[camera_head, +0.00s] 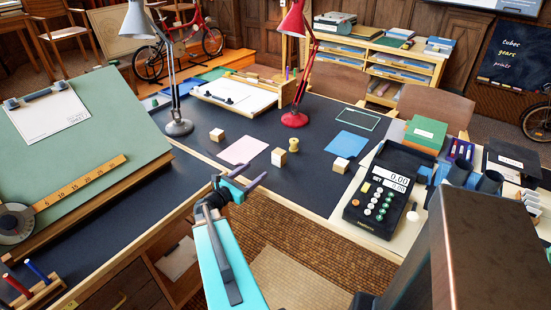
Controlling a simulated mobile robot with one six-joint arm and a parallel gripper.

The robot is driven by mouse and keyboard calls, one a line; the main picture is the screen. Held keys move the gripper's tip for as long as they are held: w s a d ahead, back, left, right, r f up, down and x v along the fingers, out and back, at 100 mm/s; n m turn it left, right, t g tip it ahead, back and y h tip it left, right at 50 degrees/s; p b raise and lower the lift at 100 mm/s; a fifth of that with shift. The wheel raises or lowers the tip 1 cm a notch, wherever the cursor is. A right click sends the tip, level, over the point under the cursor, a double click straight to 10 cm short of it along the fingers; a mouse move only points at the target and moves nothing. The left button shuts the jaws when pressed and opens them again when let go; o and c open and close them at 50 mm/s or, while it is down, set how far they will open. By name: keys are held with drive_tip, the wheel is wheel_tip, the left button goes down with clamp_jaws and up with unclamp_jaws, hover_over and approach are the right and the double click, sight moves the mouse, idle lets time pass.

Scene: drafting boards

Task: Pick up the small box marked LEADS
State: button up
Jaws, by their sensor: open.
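Several small wooden boxes with pale faces stand on the dark desk top: one at the left (217,134), one in the middle (278,157) and one at the right (340,165). No LEADS marking is readable at this size, so I cannot tell which box bears it. My gripper (243,177) is open and empty, near the desk's front edge. In the picture it is below and left of the middle box, apart from all of them.
A yellow spool (293,145) stands close to the middle box. A pink sheet (243,150) and a blue sheet (351,144) lie flat. A red lamp (294,118) and a grey lamp (179,127) stand behind. A calculator (378,200) is at the right, a tilted drafting board (95,150) at the left.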

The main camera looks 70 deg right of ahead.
drive_tip(key=shift+s+d+f+b, duration=0.15)
drive_tip(key=shift+d+f+b, duration=0.5)
drive_tip(key=shift+b, duration=0.4)
drive_tip(key=p, duration=0.2)
approach(276, 157)
drive_tip(key=x, duration=0.4)
drive_tip(key=shift+d+f, duration=0.1)
drive_tip(key=shift+d, duration=0.5)
drive_tip(key=shift+p+x, duration=0.8)
drive_tip(key=shift+x, duration=1.75)
drive_tip(key=shift+s, duration=0.1)
drive_tip(key=c, duration=1.2)
